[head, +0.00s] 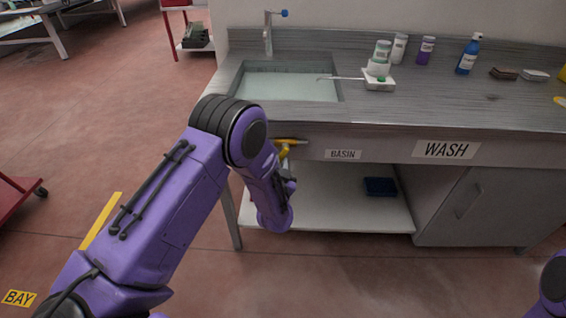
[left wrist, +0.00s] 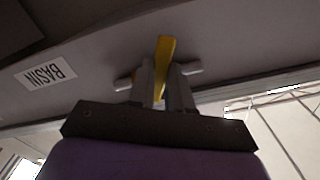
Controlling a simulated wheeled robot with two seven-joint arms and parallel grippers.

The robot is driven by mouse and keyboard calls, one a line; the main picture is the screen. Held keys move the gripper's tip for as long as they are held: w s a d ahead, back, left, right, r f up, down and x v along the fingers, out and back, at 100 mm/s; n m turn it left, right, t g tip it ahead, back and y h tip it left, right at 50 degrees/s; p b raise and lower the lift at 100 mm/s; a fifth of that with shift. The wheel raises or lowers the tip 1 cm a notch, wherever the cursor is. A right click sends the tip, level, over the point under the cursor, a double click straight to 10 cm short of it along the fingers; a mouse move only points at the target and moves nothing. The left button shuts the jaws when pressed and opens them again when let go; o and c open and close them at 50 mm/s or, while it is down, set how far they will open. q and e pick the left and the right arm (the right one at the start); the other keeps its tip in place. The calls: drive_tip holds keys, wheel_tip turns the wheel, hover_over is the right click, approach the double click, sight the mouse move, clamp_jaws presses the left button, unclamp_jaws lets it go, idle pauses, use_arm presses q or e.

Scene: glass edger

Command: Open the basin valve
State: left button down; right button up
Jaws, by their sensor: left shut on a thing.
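The basin valve has a yellow handle (head: 284,150) under the front edge of the counter, left of the BASIN label (head: 343,154). In the left wrist view the yellow handle (left wrist: 165,48) stands up between the two grey fingers of my left gripper (left wrist: 164,78), which is shut on it. A grey metal piece shows on both sides of the fingertips. In the head view my left arm hides most of the gripper. Only a purple part of my right arm shows at the lower right corner; its gripper is out of view.
The basin (head: 285,86) is sunk in the counter, with a tap (head: 268,38) behind it. A white holder (head: 379,84), bottles and small blocks stand on the counter. Below are a shelf with a blue tray (head: 380,187) and a cabinet (head: 470,206). The floor in front is clear.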

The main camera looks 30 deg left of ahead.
use_arm(q)
drive_tip(key=shift+a+m, duration=0.15)
drive_tip(key=shift+m, duration=0.35)
drive_tip(key=c, duration=1)
unclamp_jaws()
drive_tip(key=shift+s, duration=0.1)
drive_tip(key=shift+c, duration=0.2)
drive_tip(key=v, duration=1)
drive_tip(key=shift+s+b, duration=0.25)
drive_tip(key=shift+b, duration=0.1)
drive_tip(key=shift+r, duration=0.1)
